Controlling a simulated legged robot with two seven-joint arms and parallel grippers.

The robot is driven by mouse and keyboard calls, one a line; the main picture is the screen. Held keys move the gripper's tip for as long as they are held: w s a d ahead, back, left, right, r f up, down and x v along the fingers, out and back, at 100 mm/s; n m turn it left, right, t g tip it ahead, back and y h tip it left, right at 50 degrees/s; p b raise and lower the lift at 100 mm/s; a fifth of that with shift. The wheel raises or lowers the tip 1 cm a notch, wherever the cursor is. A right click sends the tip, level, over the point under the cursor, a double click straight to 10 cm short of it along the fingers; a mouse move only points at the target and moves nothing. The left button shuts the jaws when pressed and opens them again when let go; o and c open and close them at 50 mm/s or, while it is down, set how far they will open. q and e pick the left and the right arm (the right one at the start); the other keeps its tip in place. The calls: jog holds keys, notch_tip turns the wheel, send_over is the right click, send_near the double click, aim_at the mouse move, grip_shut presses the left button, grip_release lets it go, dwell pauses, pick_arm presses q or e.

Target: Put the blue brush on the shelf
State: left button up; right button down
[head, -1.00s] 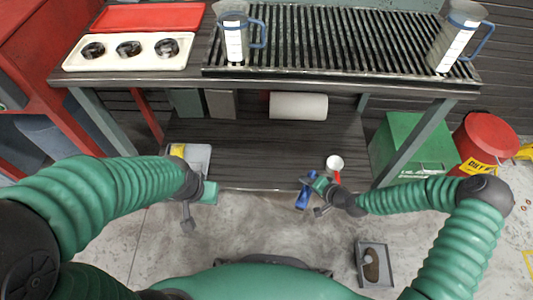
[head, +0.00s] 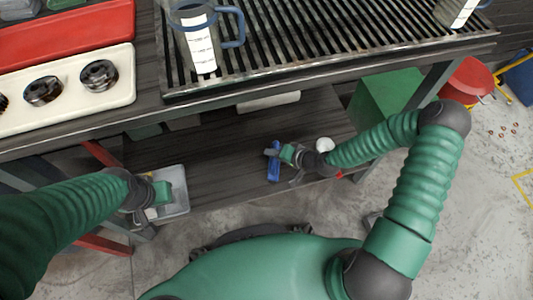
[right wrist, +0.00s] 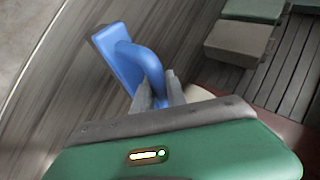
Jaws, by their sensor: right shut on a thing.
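The blue brush (head: 273,162) is in my right gripper (head: 281,153), over the lower dark wooden shelf (head: 225,150) under the workbench. In the right wrist view the brush (right wrist: 128,60) shows large, with its handle between the fingers of the right gripper (right wrist: 160,92). I cannot tell whether the brush touches the shelf boards. My left gripper (head: 150,208) is low at the left, by a grey tray (head: 180,204) at the shelf's front left; its fingers are too hidden to tell open from shut.
A white cup (head: 324,145) stands right of my right gripper on the shelf. A white roll (head: 268,102) lies at the back. The slatted bench top (head: 320,50) overhangs the shelf. A green box (head: 385,100) stands to the right. The shelf's middle is clear.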

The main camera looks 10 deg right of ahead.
jog(key=shift+s+a+r, duration=0.15)
jog(key=shift+a, duration=0.05)
jog(key=shift+d, duration=0.2)
jog(key=c, duration=1.4)
grip_release()
jog(key=shift+d+f, duration=0.2)
jog(key=shift+f, duration=0.05)
jog(key=shift+c, duration=0.2)
pick_arm(q)
jog(key=shift+a+r, duration=0.1)
pick_arm(e)
jog(key=shift+o, duration=0.4)
jog(key=shift+a, duration=0.2)
jog(key=shift+s, duration=0.1)
